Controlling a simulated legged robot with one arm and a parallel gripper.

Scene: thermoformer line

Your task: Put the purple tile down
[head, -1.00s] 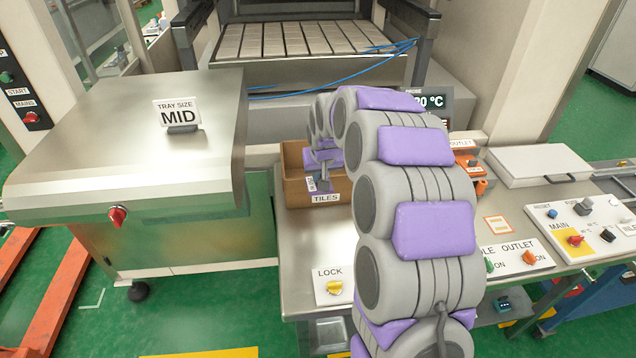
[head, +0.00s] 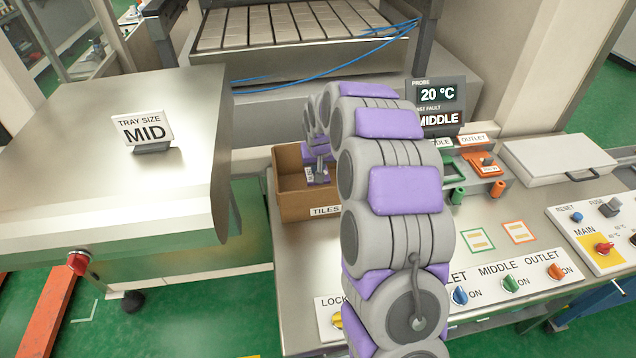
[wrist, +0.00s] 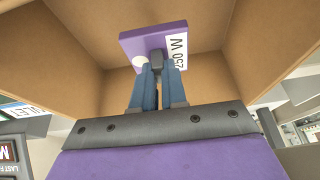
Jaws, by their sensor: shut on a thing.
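The purple tile (wrist: 158,40) has a white label reading 250 W and a pale round spot. In the head view, my gripper (head: 318,166) is inside the open brown box labelled TILES (head: 292,206), and the tile (head: 318,177) shows as a small purple piece with a white label. The box walls (wrist: 75,45) surround the tile in the wrist view. Whether the tile touches the box floor cannot be told.
The box stands on a steel bench (head: 310,250). A TRAY SIZE MID sign (head: 143,130) stands on the steel cover at left. The probe display (head: 437,105) reads 20 °C and MIDDLE. Knobs labelled MIDDLE and OUTLET (head: 510,284) line the front right. Blue cables (head: 330,58) hang behind.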

